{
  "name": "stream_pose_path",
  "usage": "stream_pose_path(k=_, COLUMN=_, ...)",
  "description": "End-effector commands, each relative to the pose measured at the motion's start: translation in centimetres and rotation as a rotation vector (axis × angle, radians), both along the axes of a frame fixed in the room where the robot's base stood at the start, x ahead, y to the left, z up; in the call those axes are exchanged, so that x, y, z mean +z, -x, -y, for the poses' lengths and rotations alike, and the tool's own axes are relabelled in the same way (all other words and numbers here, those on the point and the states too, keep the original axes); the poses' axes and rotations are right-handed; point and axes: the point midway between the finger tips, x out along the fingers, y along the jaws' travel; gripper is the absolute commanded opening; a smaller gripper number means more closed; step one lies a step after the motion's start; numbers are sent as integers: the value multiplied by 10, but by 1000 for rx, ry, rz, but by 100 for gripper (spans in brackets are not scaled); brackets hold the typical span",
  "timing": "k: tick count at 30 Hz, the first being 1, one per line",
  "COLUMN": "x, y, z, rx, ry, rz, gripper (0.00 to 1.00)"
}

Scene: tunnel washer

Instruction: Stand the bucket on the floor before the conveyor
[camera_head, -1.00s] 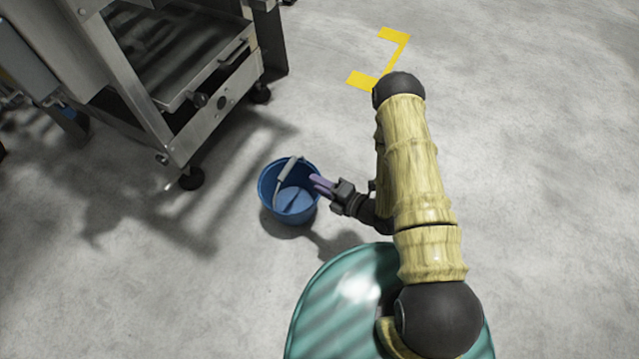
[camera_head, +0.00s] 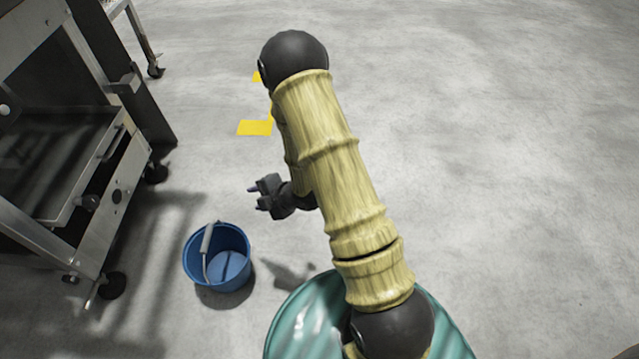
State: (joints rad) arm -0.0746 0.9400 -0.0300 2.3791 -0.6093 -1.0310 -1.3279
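The blue bucket (camera_head: 232,242) stands upright on the concrete floor, at the lower left in the head view. Its grey handle grip (camera_head: 207,237) lies across the left part of its opening. My gripper (camera_head: 252,197) is above and to the right of the bucket, apart from it. Its two fingers point left with a gap between them and nothing in it. A steel machine on castors (camera_head: 120,185), perhaps the conveyor, stands to the left of the bucket.
Yellow floor marking (camera_head: 255,128) shows behind my gripper, partly hidden by my arm. A castor wheel (camera_head: 111,285) of the steel machine stands on the floor left of the bucket. The floor at the right is clear.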

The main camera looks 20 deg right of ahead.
Motion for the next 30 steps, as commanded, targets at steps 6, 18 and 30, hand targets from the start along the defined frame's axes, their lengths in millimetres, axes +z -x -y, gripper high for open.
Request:
stream_pose_path(k=6, x=52, y=-5, z=47, rx=-377, ry=-12, rz=-211, gripper=39)
stream_pose_path(k=18, x=144, y=62, z=112, rx=-1174, ry=-216, rz=-568, gripper=39)
stream_pose_path(k=30, x=195, y=148, z=120, rx=-1728, ry=-448, rz=-822, gripper=39)
